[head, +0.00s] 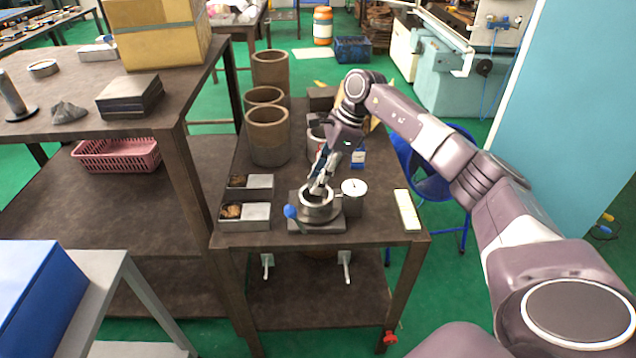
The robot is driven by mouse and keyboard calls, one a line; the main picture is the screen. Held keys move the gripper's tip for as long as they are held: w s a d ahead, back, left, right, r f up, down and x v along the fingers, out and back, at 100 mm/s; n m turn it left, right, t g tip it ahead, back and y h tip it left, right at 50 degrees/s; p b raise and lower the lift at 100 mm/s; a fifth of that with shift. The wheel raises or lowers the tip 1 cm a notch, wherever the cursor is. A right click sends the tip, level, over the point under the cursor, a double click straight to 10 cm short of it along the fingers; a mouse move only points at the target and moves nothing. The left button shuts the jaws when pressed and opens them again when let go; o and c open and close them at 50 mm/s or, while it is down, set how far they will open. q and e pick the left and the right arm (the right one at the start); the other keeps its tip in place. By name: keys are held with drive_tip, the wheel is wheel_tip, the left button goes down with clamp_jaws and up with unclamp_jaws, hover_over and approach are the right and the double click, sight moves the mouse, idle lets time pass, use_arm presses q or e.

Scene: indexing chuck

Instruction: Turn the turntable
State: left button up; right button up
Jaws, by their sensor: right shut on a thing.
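The turntable (316,209) is a round grey metal chuck on a square dark base plate (296,226) near the front of the narrow workbench. A blue knob (290,212) sticks out at its front left. My right gripper (318,188) reaches down from above and behind, with its fingertips at the top of the metal ring. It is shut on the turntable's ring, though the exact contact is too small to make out. My left gripper is not in view.
A round white-faced gauge (354,188) stands close at the turntable's right. Metal trays (259,215) lie to the left and a pale block (407,211) to the right. Tall brown cylinders (268,138) stand behind on the left. A higher table (190,95) is at the left.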

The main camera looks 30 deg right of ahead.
drive_tip(key=shift+w+n+g+b, duration=0.1)
drive_tip(key=shift+n+g+b, duration=0.2)
drive_tip(key=shift+n, duration=0.7)
drive_tip(key=o, duration=1.1)
drive_tip(key=v, duration=1.2)
drive_tip(key=shift+d, duration=0.2)
drive_tip(key=shift+f, duration=0.1)
